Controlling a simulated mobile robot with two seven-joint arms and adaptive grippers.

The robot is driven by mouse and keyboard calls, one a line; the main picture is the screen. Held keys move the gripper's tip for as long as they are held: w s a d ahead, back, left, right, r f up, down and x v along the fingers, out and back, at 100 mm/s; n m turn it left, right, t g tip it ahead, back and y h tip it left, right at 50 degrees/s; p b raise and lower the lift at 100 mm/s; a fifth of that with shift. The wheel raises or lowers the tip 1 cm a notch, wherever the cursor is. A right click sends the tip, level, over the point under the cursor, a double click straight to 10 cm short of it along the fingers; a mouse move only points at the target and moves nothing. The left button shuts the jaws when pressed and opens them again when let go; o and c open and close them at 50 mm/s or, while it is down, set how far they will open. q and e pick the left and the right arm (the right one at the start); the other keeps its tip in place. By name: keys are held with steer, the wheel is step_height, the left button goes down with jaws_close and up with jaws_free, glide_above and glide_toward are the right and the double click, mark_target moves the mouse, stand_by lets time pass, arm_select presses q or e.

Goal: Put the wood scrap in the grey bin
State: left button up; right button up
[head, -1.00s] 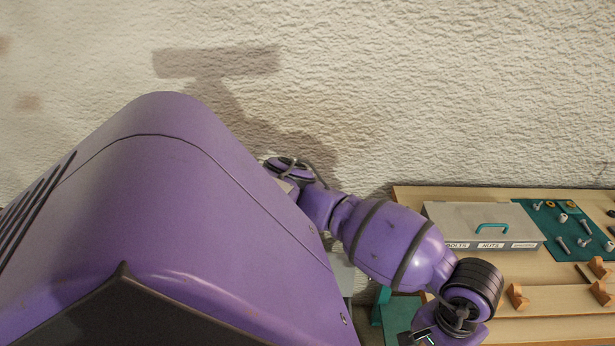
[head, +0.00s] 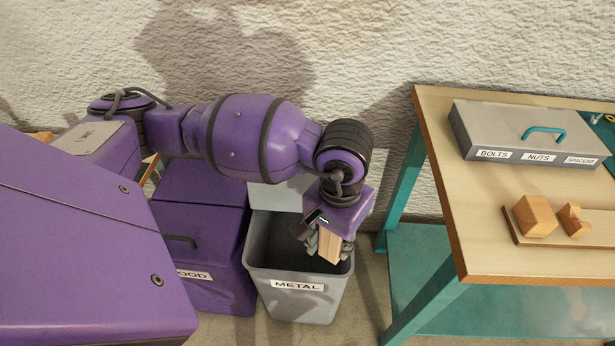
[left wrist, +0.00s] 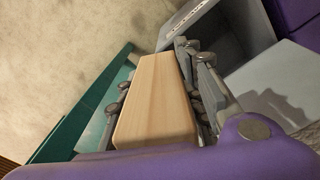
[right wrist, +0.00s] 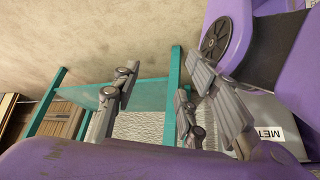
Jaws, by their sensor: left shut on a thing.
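The wood scrap (head: 330,246) is a pale block held by my left gripper (head: 322,241), which is shut on it. In the head view the block hangs over the mouth of the grey bin (head: 296,305), labelled METAL, near its right side. In the left wrist view the wood scrap (left wrist: 158,98) sits between the fingers, with part of the grey bin (left wrist: 196,24) behind it at the upper right. My right gripper (right wrist: 160,88) is open and empty in the right wrist view. It does not show in the head view.
A purple bin (head: 215,275), its label partly covered and ending in OOD, stands left of the grey bin. The workbench (head: 480,240) with teal legs is at the right. It carries a grey box (head: 520,122) labelled BOLTS, NUTS, SPACERS, and small wooden blocks (head: 535,215).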

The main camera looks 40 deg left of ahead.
arm_select(q)
steer(key=w+f+b, duration=0.2)
steer(key=w+b, duration=0.1)
steer(key=b, duration=0.3)
steer(key=n+b, duration=0.6)
steer(key=n, duration=1.8)
glide_above(302, 270)
steer(key=d, duration=0.4)
step_height(302, 270, down, 25)
steer(key=f+b, duration=0.5)
steer(key=f, duration=1)
steer(key=shift+w, duration=0.2)
steer(key=a, duration=0.4)
steer(key=shift+s+b, duration=0.2)
steer(key=shift+b, duration=0.2)
steer(key=shift+f+b, duration=0.35)
steer(key=shift+f, duration=0.35)
steer(key=shift+w+r, duration=0.1)
arm_select(e)
step_height(302, 270, down, 17)
steer(key=w, duration=0.1)
steer(key=shift+w+f, duration=0.2)
steer(key=shift+w, duration=0.2)
